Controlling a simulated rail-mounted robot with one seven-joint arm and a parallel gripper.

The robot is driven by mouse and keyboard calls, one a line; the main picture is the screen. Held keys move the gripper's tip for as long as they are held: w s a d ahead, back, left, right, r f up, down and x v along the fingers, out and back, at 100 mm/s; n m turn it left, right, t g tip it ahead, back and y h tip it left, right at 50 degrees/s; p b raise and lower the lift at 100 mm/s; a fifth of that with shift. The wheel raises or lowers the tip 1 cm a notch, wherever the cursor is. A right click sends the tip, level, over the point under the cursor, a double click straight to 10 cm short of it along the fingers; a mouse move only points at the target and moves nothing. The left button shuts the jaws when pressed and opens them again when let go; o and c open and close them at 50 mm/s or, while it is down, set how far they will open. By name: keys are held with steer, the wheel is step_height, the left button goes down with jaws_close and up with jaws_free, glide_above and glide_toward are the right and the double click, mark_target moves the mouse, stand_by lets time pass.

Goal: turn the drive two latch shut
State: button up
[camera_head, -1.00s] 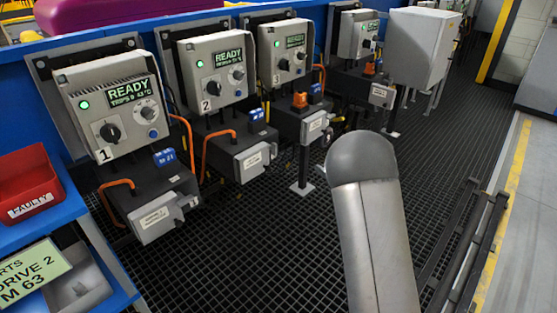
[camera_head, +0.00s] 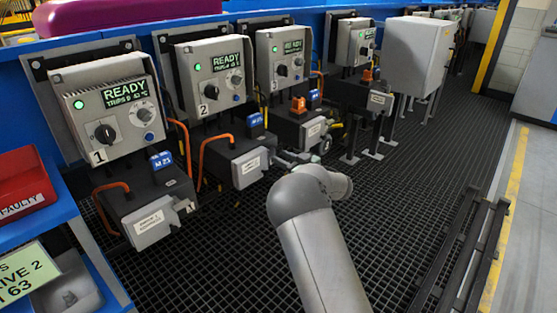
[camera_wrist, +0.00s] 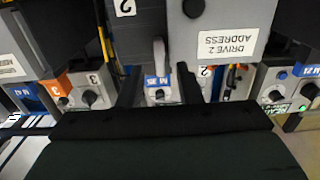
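Drive two's grey control box (camera_head: 212,75) carries the number 2 and a green READY display. Below it, its dark unit has a grey box with a white label (camera_head: 250,165); in the wrist view this "DRIVE 2 ADDRESS" box (camera_wrist: 254,42) appears upside down. A dark round knob (camera_wrist: 193,8) sits on that box. My gripper (camera_wrist: 158,88) is open, its two dark fingers apart. A pale upright lever (camera_wrist: 159,52) shows between and beyond the fingers, apart from them. I cannot tell whether the lever or the knob is the latch. In the head view my gripper (camera_head: 294,158) is small, right of drive two's box.
Drive one (camera_head: 108,105) stands left and drive three (camera_head: 283,65) right, each with a similar unit below. Orange cables (camera_head: 205,150) loop beside the units. A red FAULTY bin (camera_head: 25,185) sits on the blue shelf. The dark grid floor in front is mostly clear.

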mark_target(273, 154)
steer(key=shift+x, duration=1.35)
jaws_close()
